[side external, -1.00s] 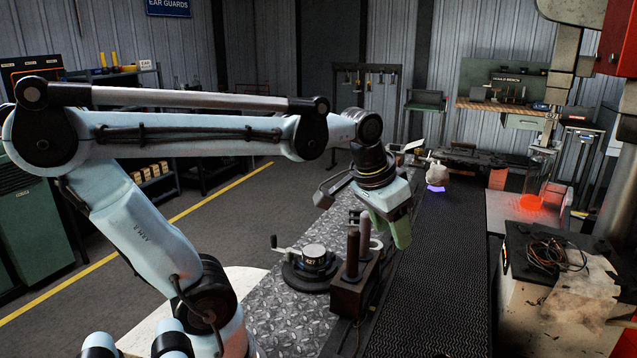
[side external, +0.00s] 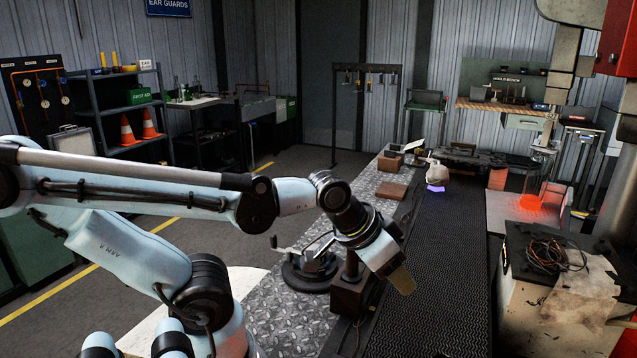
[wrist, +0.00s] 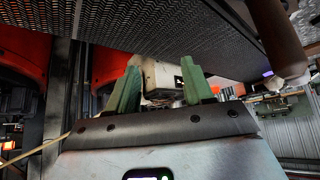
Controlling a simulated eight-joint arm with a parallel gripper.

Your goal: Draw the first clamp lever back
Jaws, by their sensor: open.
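A round dark rotary mould (side external: 308,272) sits on the tread-plate bench in the side view, with a lever-like arm (side external: 287,247) on its left. Beside it is a brown block (side external: 346,296) with an upright post, partly hidden behind my wrist. I cannot tell which part is the first clamp lever. My gripper (side external: 401,279) points down to the right, beyond the block and over the dark belt. In the wrist view my gripper (wrist: 160,82) has its green fingers apart. A pale boxy thing shows behind them; I see nothing clearly held.
A brown rod with a rounded end (wrist: 280,45) is close at the wrist view's upper right. The dark ribbed belt (side external: 450,270) runs along the bench. A pale pot (side external: 436,171) stands farther back. A glowing red spot (side external: 530,201) is at the right.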

